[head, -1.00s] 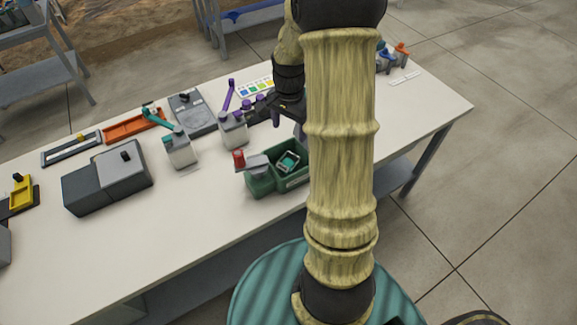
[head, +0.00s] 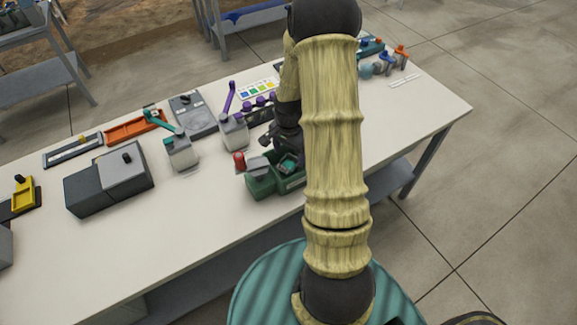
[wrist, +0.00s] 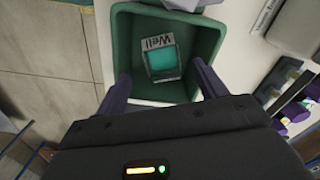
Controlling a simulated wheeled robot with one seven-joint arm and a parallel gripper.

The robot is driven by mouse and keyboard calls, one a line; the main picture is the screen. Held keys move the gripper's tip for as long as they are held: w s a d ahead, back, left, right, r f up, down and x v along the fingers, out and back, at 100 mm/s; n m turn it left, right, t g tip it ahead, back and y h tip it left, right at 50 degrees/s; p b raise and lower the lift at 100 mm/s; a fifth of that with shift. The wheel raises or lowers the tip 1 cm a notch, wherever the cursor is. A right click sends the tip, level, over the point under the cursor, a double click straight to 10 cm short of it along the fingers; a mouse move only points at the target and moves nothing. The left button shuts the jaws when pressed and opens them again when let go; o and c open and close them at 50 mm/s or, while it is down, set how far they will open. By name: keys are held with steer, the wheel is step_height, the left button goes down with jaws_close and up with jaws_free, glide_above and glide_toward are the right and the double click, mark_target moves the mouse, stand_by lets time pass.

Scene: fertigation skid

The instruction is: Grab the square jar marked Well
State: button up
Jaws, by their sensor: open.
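The square jar marked Well (wrist: 161,58) lies inside a green bin (wrist: 125,48) in the wrist view, its teal face and white "Well" label toward the camera. In the head view the jar (head: 287,163) shows only partly in the green bin (head: 262,186), close beside my arm. My gripper (wrist: 158,84) is open, one dark finger on each side of the jar's near end in the picture. The fingers do not appear to touch the jar; their exact height above it I cannot tell. In the head view my gripper's fingertips are hidden.
A red-capped item (head: 239,161) stands at the bin's left edge. A grey box (head: 110,178) is farther left. Bare table lies in front of the bottles.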

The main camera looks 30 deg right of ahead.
mark_target(288, 166)
steer(key=shift+f, duration=1)
steer(key=shift+w+a+f+p, duration=0.1)
steer(key=shift+f+p, duration=0.2)
steer(key=shift+f, duration=1)
steer(key=shift+w+a+f+p, duration=0.1)
steer(key=shift+f+p, duration=0.2)
steer(key=shift+f, duration=1)
steer(key=shift+s, duration=0.1)
steer(key=c, duration=1.2)
steer(key=shift+r, duration=0.15)
step_height(288, 166, up, 10)
steer(key=shift+f+b, duration=0.1)
steer(key=shift+b, duration=0.4)
